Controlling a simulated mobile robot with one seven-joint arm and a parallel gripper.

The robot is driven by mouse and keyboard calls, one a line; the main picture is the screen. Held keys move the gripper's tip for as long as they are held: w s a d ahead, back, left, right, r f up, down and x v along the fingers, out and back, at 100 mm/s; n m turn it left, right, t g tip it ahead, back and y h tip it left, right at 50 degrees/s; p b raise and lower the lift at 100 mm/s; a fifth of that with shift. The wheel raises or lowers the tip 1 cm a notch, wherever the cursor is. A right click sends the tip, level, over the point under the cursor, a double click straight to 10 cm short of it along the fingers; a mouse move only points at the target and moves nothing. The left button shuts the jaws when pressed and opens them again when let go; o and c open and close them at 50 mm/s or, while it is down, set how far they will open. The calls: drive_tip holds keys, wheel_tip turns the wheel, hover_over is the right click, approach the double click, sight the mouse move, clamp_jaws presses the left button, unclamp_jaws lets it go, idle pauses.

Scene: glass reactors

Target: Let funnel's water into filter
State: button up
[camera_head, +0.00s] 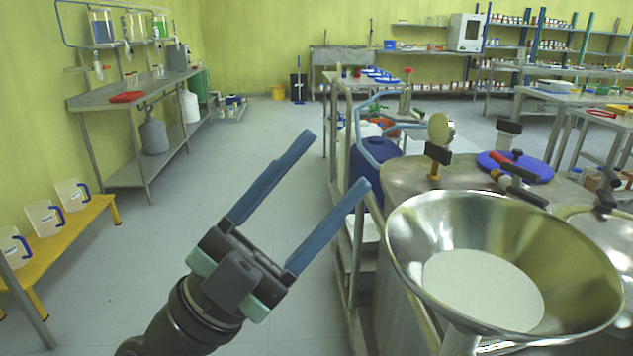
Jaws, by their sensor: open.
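A large shiny metal funnel (575,285) stands at the lower right, with a flat white disc or fill (480,290) at its bottom. I cannot tell whether it holds water or is the filter.
A metal frame (357,260) edges the aisle. A yellow bench (70,228) with jugs stands left, a steel bench (150,90) beyond. The aisle floor (245,130) is clear.

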drive_tip(key=c, duration=0.6)
drive_tip(key=shift+f, duration=0.2)
drive_tip(key=shift+c, duration=1.3)
drive_tip(key=f+n, duration=0.1)
drive_tip(key=f, duration=0.4)
drive_tip(key=f+n+t+y, duration=0.1)
drive_tip(key=f, duration=0.1)
drive_tip(key=shift+w+a+f+n, duration=0.2)
drive_tip(key=shift+a+f+n, duration=0.05)
drive_tip(key=shift+f+n, duration=0.05)
clamp_jaws()
drive_tip(key=s+f+n+g+y+b, duration=0.1)
drive_tip(key=s+f+n, duration=0.45)
drive_tip(key=f, duration=0.85)
drive_tip(key=s+f+n+y, duration=0.1)
drive_tip(key=s+f+n, duration=0.1)
drive_tip(key=s+f, duration=0.85)
drive_tip(key=w+d+r, duration=0.1)
drive_tip(key=w+d, duration=0.7)
drive_tip(key=d, duration=0.4)
drive_tip(key=shift+r, duration=0.2)
drive_tip(key=shift+f, duration=0.1)
